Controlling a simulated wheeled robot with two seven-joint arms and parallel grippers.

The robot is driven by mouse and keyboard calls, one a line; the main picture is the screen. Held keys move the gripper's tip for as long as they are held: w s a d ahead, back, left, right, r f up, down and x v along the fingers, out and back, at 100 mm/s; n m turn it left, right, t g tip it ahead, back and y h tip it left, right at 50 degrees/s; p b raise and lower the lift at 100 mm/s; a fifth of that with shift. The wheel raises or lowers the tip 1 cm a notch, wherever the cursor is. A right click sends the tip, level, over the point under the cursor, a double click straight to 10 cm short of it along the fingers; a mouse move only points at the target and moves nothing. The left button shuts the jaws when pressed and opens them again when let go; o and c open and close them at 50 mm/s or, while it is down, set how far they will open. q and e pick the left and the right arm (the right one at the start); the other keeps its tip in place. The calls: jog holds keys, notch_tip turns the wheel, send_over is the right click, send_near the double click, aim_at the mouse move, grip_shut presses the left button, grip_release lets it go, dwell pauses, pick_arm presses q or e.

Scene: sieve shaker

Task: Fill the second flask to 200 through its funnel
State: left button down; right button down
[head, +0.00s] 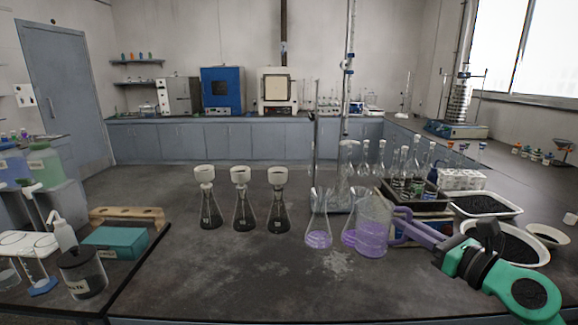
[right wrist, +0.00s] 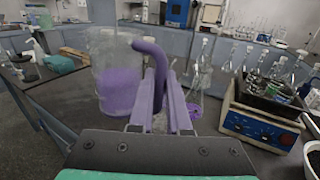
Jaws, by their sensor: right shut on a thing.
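Three conical flasks with white funnels in their necks stand in a row at the middle of the bench: a left flask (head: 210,217), a middle flask (head: 241,216) and a right flask (head: 279,217). All three look dark and empty; their markings are too small to read. A clear jug (head: 372,226) with purple liquid is upright to their right, and it also shows in the right wrist view (right wrist: 118,85). My right gripper (head: 402,226) is shut on the jug's purple handle (right wrist: 150,62). My left gripper is not in view.
An open flask with purple liquid (head: 319,236) stands just left of the jug; another shows partly behind it. A stand (head: 316,150), a flask tray (head: 416,204) and a black-filled tray (head: 492,248) lie behind and right. Bench front-centre is clear.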

jog(key=s+a+f+m+h, duration=0.2)
jog(key=s+a+f, duration=0.4)
jog(key=f, duration=0.3)
jog(key=s+a+f+m+t+h, duration=0.1)
jog(key=s+a+f+h, duration=0.2)
jog(key=f, duration=0.6)
jog(key=s+a+f+m+t+h, duration=0.1)
jog(key=s+a+f+m+h, duration=0.1)
jog(key=s+a+f, duration=0.6)
jog(key=shift+s+a+f+m+h, duration=0.3)
jog(key=shift+a+f+h, duration=0.15)
jog(key=shift+f+h, duration=0.25)
